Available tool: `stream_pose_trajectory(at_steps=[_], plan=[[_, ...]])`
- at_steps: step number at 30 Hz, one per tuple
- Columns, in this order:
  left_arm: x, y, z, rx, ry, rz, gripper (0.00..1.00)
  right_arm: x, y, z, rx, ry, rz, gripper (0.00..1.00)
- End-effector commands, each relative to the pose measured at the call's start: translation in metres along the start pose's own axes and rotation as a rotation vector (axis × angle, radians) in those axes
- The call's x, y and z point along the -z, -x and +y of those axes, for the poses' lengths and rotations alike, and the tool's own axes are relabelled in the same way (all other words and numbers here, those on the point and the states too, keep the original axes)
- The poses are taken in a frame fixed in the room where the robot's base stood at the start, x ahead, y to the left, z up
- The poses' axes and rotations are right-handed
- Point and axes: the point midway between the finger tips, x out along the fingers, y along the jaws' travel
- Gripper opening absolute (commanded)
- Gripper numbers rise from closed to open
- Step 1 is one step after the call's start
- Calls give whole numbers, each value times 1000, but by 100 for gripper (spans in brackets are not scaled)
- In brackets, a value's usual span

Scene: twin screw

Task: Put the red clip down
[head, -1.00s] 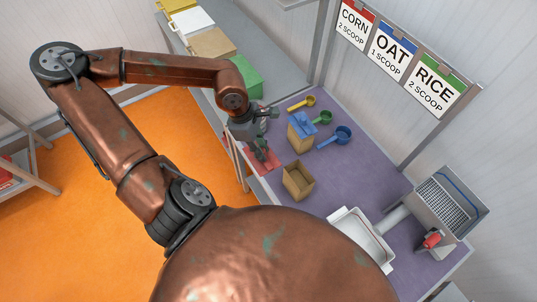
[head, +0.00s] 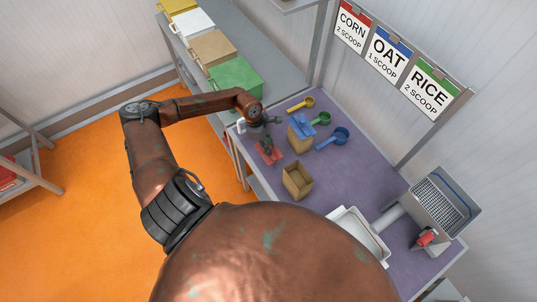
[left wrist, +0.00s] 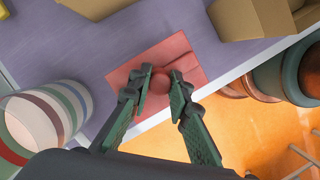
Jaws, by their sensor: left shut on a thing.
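My left gripper (head: 268,149) is over the small red mat (head: 275,159) at the near left edge of the purple table. In the left wrist view, its dark green fingers (left wrist: 158,88) are shut on a small rounded red thing, the red clip (left wrist: 159,82). The pink-red mat (left wrist: 185,50) lies directly beneath it. I cannot tell whether the clip touches the mat. In the head view the clip is too small and hidden by the gripper to make out. My right gripper is not in view.
An open cardboard box (head: 298,181) and a box with a blue clip (head: 301,135) stand right of the mat. Yellow (head: 301,104), green (head: 321,119) and blue (head: 334,138) scoops lie beyond. A striped container (left wrist: 45,120) stands close left of the gripper.

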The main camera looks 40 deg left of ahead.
Motion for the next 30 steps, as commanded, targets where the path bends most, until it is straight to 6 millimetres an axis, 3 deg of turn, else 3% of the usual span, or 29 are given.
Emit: stream_pose_trajectory(at_steps=[15,28,29,30], plan=[[15,-57,-1,2,3,-1,0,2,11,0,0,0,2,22],[18,-66,0,0,0,0,0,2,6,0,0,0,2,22],[18,-65,0,0,0,1,19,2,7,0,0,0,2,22],[18,-64,0,0,0,1,22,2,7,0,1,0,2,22]])
